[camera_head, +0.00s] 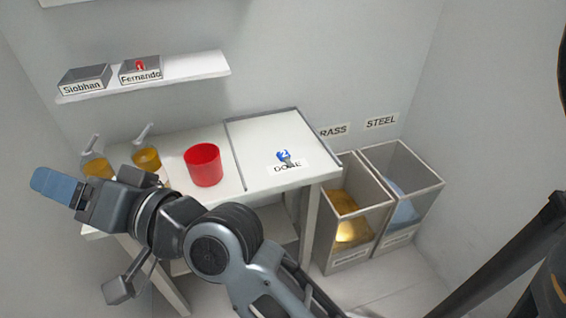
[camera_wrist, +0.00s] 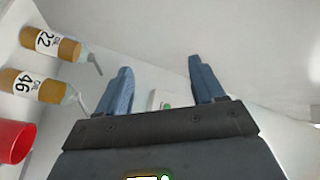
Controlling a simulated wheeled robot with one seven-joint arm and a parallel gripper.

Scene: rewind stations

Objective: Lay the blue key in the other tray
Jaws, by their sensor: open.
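The blue key (camera_head: 284,156), with a round blue head marked 2, lies on the white surface of the rimmed tray (camera_head: 260,130) at the right of the table, beside a label partly covered by it. Two small grey trays stand on the wall shelf: one labelled Siobhan (camera_head: 84,80), with nothing visible in it, and one labelled Fernando (camera_head: 140,70), with a red item in it. My gripper (camera_head: 48,183) is at the left, well away from the blue key. In the wrist view its blue fingers (camera_wrist: 162,88) are apart, with nothing held between them.
A red cup (camera_head: 203,165) and two amber oil bottles (camera_head: 147,158) (camera_head: 97,165) stand on the table left of the rimmed tray. Bins with brass-coloured (camera_head: 345,200) and bluish contents (camera_head: 400,208) stand right of the table. A small white-and-green item (camera_wrist: 165,104) shows beyond my fingers.

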